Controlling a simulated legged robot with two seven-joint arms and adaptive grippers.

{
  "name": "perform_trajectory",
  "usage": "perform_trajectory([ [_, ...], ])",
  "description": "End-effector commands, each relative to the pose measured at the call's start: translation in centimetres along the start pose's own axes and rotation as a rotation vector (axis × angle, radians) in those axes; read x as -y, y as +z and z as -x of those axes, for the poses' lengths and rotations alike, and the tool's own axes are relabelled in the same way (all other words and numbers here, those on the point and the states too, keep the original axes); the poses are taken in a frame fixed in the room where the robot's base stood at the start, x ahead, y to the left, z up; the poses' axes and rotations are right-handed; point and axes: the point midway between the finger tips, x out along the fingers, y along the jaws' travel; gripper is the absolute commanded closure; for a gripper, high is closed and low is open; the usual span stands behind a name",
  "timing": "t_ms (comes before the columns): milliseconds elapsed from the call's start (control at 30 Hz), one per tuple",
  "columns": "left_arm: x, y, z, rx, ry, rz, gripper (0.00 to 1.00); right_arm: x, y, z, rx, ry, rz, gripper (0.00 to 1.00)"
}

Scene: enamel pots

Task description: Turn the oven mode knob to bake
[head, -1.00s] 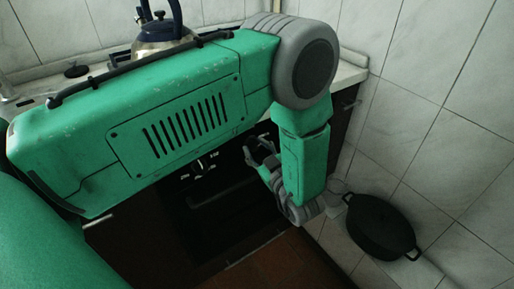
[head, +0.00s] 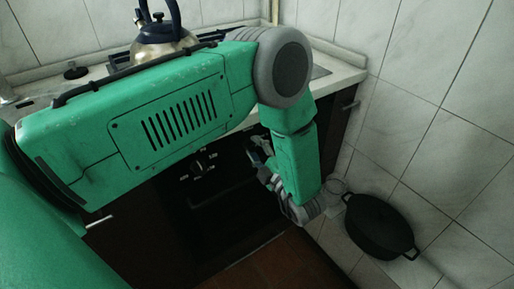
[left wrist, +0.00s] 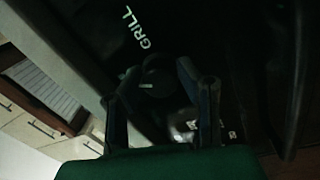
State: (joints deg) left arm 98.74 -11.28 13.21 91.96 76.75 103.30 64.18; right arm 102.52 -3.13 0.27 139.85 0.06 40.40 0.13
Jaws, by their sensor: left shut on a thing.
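My left gripper (head: 262,155) is at the dark oven front in the head view, partly hidden by my own green forearm. In the left wrist view its two dark fingers (left wrist: 163,108) stand on either side of a dark round knob (left wrist: 156,84), and the gripper is shut on it. The white word GRILL (left wrist: 134,28) shows above the knob on the panel. Another small white marking near the right finger is too blurred to read. In the head view the held knob is hidden. My right gripper is not in view.
Another oven knob (head: 199,166) with pale labels sits left of my gripper. A kettle (head: 160,38) stands on the stove behind my arm. A black pot (head: 380,227) stands at the lower right by the tiled wall, with a glass jar (head: 336,187) beside it.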

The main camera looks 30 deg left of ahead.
Motion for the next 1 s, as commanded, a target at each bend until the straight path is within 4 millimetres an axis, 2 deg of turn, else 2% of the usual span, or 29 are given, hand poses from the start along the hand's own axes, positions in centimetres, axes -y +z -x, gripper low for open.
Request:
perform_trajectory([
  [33,-0.34,-0.01,-0.60,-0.010,0.008,0.048,0.99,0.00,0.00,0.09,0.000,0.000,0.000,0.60],
  [500,-0.43,-0.01,-0.66,-0.033,0.013,0.381,0.99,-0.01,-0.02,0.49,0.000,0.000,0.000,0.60],
  [1000,-0.41,0.00,-0.65,-0.039,0.014,0.474,0.99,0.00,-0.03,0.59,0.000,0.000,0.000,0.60],
])
